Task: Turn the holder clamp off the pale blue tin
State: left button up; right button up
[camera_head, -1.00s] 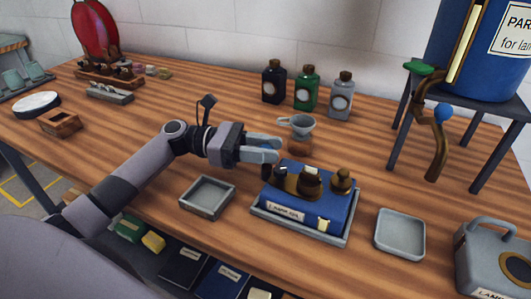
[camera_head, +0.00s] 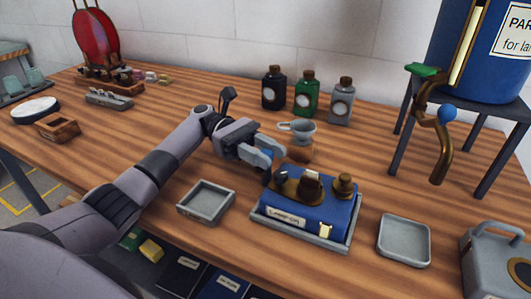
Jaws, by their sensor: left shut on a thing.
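A strong blue tin (camera_head: 315,217) with a white label lies in a shallow grey tray (camera_head: 296,238) at the middle front of the bench; no paler tin is clear. Brass fittings sit on its top, including a brass holder clamp (camera_head: 288,188) and a round brass cap (camera_head: 344,184) at the right. My left gripper (camera_head: 262,162) is shut at the back left of the tin, above a small dark end piece at the clamp's left. The fingers hide just what part they grip. My right gripper is not in view.
A grey funnel (camera_head: 302,130) stands close behind the gripper. Three bottles stand at the back: black (camera_head: 273,90), green (camera_head: 306,97) and grey (camera_head: 341,103). Empty grey trays flank the tin, left (camera_head: 206,203) and right (camera_head: 404,240). A grey can (camera_head: 493,265) stands front right.

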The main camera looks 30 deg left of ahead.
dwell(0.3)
pick_arm(q)
jog(key=o, duration=0.9)
jog(key=b+v, duration=0.2)
jog(key=v, duration=0.4)
jog(key=shift+f, duration=0.1)
jog(key=shift+w+a+b, duration=0.1)
jog(key=shift+a+b, duration=0.25)
jog(key=shift+a, duration=0.15)
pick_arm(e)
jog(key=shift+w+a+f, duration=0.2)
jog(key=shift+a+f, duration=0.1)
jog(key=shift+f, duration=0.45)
